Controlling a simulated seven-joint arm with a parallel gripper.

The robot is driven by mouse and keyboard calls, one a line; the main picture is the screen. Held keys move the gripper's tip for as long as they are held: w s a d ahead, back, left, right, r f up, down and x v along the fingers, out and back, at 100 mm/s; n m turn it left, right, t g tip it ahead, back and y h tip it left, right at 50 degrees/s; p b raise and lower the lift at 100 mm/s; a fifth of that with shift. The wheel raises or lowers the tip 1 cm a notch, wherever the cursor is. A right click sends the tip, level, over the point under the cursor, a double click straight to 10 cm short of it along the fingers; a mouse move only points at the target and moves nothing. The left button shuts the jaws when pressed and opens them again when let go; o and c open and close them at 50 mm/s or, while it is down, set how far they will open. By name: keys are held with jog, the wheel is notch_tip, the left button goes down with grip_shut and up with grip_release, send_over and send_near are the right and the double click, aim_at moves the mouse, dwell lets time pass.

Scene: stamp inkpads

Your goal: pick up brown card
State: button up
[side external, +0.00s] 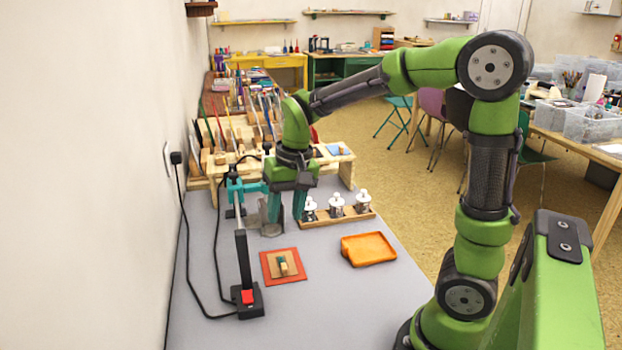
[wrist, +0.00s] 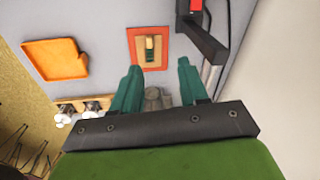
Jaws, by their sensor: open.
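The brown card (side external: 273,268) lies flat on a red-orange square sheet (side external: 293,277) on the grey table. In the wrist view the fingertips (wrist: 159,66) are apart, below the card.
An orange tray (side external: 368,262) lies right of the card. A black lever stand with a red part (side external: 248,297) is left of it, with cables along the wall. A wooden rack with several white-topped jars (side external: 340,217) stands behind. The table in front of the card is clear.

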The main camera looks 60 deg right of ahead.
jog(key=w+d+m+g, duration=0.1)
jog(key=w+d+m, duration=0.1)
jog(key=w+d, duration=0.15)
send_over(283, 263)
jog(key=shift+g+h, duration=0.3)
jog(key=shift+h, duration=0.1)
jog(key=f, duration=1.1)
jog(key=shift+s+d+f, duration=0.15)
jog(key=shift+s+f, duration=0.1)
jog(key=shift+w+a+f, duration=0.1)
jog(key=shift+f, duration=1.4)
jog(key=shift+w+a+f, duration=0.1)
jog(key=shift+f, duration=1.35)
jog(key=shift+c, duration=0.4)
grip_shut()
